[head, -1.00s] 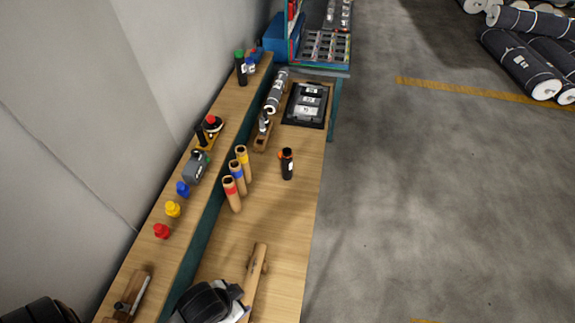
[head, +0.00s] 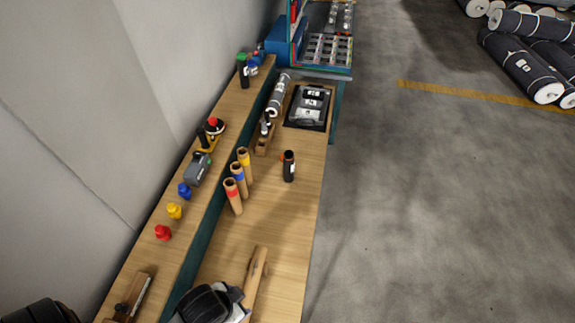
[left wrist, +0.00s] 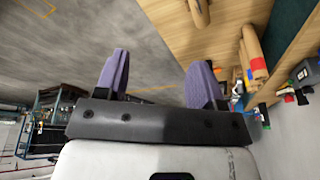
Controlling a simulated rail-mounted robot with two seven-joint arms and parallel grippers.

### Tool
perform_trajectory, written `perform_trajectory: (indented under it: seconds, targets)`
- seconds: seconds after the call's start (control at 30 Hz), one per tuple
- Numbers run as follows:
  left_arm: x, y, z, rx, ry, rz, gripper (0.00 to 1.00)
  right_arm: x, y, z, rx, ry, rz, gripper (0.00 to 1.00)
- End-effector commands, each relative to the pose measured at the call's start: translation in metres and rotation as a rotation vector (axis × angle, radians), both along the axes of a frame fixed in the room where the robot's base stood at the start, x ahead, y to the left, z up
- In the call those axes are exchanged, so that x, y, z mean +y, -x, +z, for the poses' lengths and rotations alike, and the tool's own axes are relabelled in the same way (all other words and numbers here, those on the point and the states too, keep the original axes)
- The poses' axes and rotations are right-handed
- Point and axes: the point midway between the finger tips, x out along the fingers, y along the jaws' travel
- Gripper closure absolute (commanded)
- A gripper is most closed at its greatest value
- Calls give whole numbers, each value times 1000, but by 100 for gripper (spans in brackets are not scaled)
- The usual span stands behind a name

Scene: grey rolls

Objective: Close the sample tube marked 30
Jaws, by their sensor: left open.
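Three upright tan sample tubes stand in a row on the bench in the head view: one with a red band (head: 233,196), one with a blue band (head: 238,177) and one with a yellow band (head: 245,163). They look open at the top; I cannot read any number. A red cap (head: 163,232), a yellow cap (head: 174,210) and a blue cap (head: 185,190) sit on the raised shelf to their left. My left gripper (left wrist: 158,68) shows two purple fingers, apart and empty, in the left wrist view, with the tubes beyond its right finger. My right gripper is not seen.
A tan wooden piece (head: 256,278) lies on the near bench. A dark bottle (head: 289,170) stands right of the tubes. A black tray (head: 307,107) and a grey roll (head: 279,95) lie farther back. The bench between bottle and wooden piece is clear.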

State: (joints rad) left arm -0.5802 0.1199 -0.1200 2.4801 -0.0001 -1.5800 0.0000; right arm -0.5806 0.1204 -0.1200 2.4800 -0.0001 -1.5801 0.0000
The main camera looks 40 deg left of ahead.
Motion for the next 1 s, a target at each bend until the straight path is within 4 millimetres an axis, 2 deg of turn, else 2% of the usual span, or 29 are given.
perform_trajectory:
  seconds: [0.37, 0.63, 1.0]
  targets:
    - [0, 0, 0, 0, 0, 0, 38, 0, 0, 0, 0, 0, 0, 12]
    - [0, 0, 0, 0, 0, 0, 14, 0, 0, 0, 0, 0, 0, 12]
    - [0, 0, 0, 0, 0, 0, 14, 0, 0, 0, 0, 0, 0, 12]
